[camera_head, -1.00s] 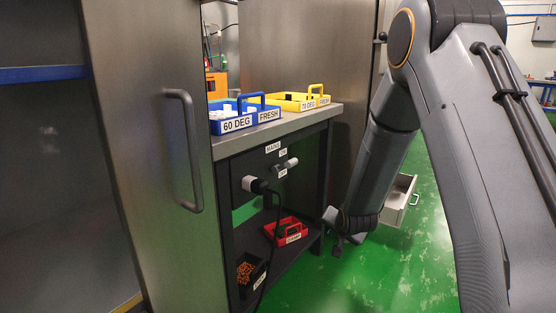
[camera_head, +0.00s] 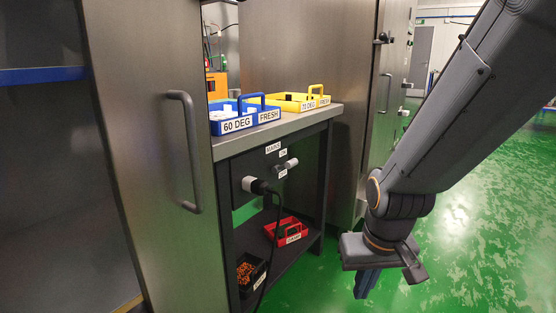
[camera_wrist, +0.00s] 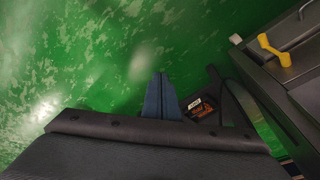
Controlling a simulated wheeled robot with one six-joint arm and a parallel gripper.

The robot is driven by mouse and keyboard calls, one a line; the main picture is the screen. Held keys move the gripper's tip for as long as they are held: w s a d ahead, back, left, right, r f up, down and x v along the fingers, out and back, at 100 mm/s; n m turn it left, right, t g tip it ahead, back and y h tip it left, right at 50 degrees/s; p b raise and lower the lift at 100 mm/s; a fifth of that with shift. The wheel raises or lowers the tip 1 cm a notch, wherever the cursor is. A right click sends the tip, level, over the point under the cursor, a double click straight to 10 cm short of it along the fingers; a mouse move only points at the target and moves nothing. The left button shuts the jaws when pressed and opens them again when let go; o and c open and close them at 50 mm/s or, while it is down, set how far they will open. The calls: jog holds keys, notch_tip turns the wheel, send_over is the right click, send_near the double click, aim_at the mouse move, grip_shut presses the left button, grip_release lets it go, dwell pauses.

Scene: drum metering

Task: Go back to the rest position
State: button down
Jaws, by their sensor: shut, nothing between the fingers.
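My gripper (camera_head: 366,283) hangs over the green floor at the right of the head view, its blue-grey fingers pointing down. It is shut and empty. In the wrist view the shut fingers (camera_wrist: 160,95) point at the green floor, apart from everything else. The arm comes down from the upper right of the head view.
A workbench (camera_head: 290,125) holds a blue "60 DEG FRESH" tray (camera_head: 238,125) and a yellow "70 DEG FRESH" tray (camera_head: 290,106). Its lower shelf holds a red tray (camera_head: 283,238) and a black bin (camera_head: 246,281). A black plug (camera_head: 258,187) sits in its panel. Floor to the right is clear.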

jog(key=s+a+r+n+g+y+p, duration=0.1)
jog(key=s+a+r+n, duration=0.3)
jog(key=s+a, duration=0.45)
jog(key=s+a+r+n+g+y+p, duration=0.1)
jog(key=s+a+r+n+p, duration=0.1)
jog(key=s+a+r, duration=0.7)
jog(key=d+r+m+h+p, duration=0.1)
jog(key=d+r+m+p, duration=0.2)
jog(key=d+r+p, duration=0.7)
jog(key=w+d+r+m+h+p, duration=0.1)
jog(key=d+r+m+p, duration=0.2)
jog(key=d+r+p, duration=0.6)
notch_tip(320, 180, up, 6)
jog(key=p, duration=1.7)
jog(key=shift+w+d+r+m+p, duration=0.2)
jog(key=shift+d+m+p, duration=0.1)
jog(key=shift+d+p, duration=0.05)
